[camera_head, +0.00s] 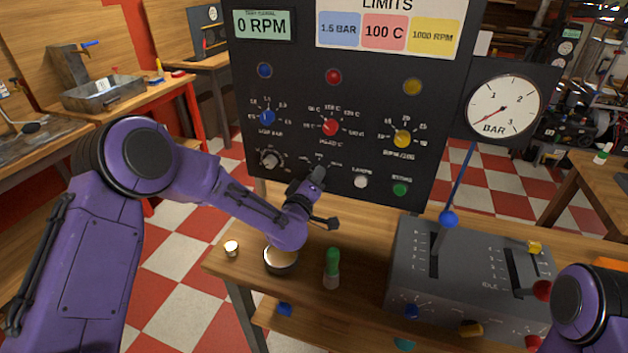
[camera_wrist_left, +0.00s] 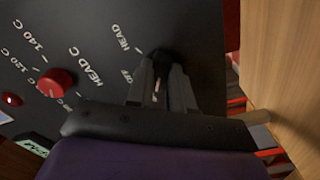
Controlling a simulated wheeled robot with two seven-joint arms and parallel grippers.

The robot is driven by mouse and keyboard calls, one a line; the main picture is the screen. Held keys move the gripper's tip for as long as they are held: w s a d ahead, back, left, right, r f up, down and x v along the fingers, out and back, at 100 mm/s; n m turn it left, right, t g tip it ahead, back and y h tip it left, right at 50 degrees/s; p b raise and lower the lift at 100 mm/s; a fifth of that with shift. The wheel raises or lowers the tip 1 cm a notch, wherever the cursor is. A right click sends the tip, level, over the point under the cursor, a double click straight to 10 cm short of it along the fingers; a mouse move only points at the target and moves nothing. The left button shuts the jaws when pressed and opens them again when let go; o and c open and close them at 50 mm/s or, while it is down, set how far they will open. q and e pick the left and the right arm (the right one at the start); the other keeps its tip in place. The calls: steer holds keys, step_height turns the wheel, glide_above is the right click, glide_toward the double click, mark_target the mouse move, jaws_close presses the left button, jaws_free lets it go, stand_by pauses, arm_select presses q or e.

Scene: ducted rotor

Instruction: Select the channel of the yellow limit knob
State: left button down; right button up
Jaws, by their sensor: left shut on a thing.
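The yellow limit knob (camera_head: 402,139) is on the upright dark panel, right of the red knob (camera_head: 330,127) and blue knob (camera_head: 267,117), with a numbered scale around it. My left gripper (camera_head: 316,176) is at the panel's lower row, below the red knob. In the left wrist view its fingers (camera_wrist_left: 163,82) are shut on a small black knob (camera_wrist_left: 160,57) with "OFF" and "HEAD" printed beside it. The fingers hide most of this knob and its pointing direction. The red knob also shows in the wrist view (camera_wrist_left: 55,82). My right gripper is out of view.
A grey knob (camera_head: 270,158), a white button (camera_head: 361,181) and a green button (camera_head: 400,189) share the lower row. Below stand a green-topped bottle (camera_head: 332,268), a round tin (camera_head: 281,260) and a grey lever box (camera_head: 400,260). A BAR gauge (camera_head: 503,106) is at right.

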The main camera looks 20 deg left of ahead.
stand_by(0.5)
arm_select(q)
steer(key=c, duration=1)
jaws_free()
steer(key=shift+s, duration=0.1)
steer(key=s+b, duration=0.3)
steer(key=s, duration=0.7)
steer(key=shift+s+a, duration=0.2)
